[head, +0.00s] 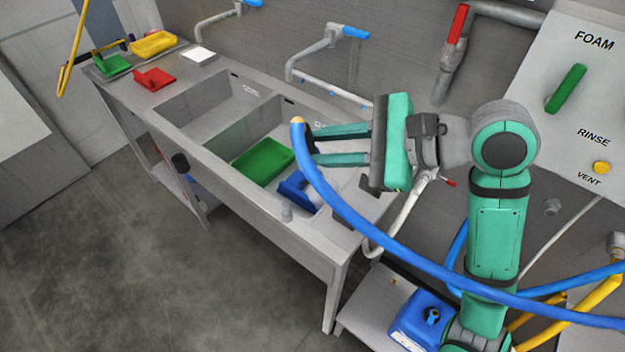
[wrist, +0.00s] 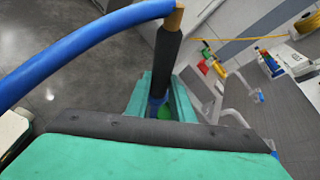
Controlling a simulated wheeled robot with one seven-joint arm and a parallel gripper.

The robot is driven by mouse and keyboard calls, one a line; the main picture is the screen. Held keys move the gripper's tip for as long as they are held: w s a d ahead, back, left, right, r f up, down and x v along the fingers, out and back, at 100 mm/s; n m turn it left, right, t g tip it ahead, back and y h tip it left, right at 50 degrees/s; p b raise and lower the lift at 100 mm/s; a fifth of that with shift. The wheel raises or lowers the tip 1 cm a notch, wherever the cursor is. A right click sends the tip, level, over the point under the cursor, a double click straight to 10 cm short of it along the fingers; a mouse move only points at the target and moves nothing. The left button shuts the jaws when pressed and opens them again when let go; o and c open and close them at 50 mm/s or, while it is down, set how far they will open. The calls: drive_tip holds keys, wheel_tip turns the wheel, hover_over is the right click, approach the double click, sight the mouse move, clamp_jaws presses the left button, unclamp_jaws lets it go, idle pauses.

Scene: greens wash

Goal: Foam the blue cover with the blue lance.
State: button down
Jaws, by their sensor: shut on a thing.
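My gripper (head: 311,146) is over the wash sink, shut on the dark grip of the blue lance (wrist: 166,58). A brass fitting (wrist: 174,17) joins the grip to the blue hose (head: 345,207), which sweeps down to the right. In the head view the lance mostly hides behind the fingers, and its nozzle cannot be made out. A blue piece (head: 294,187), likely the blue cover, lies in the sink to the right of a green tray (head: 263,160), below my gripper and apart from it. A pale patch (head: 325,196) at its right side may be foam; I cannot tell.
Red (head: 154,78), green (head: 112,65) and yellow (head: 153,43) items sit on the counter's far left. Taps (head: 325,45) line the wall. A control panel (head: 583,75) is at right. A blue jug (head: 420,318) stands low beside my arm. The floor at left is clear.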

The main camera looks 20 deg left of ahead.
drive_tip(key=shift+w+a, duration=0.3)
drive_tip(key=shift+a, duration=0.25)
drive_tip(key=w+a, duration=0.3)
drive_tip(key=a, duration=0.8)
idle(1.5)
drive_tip(key=shift+w+a, duration=0.1)
idle(0.6)
drive_tip(key=c, duration=2.2)
unclamp_jaws()
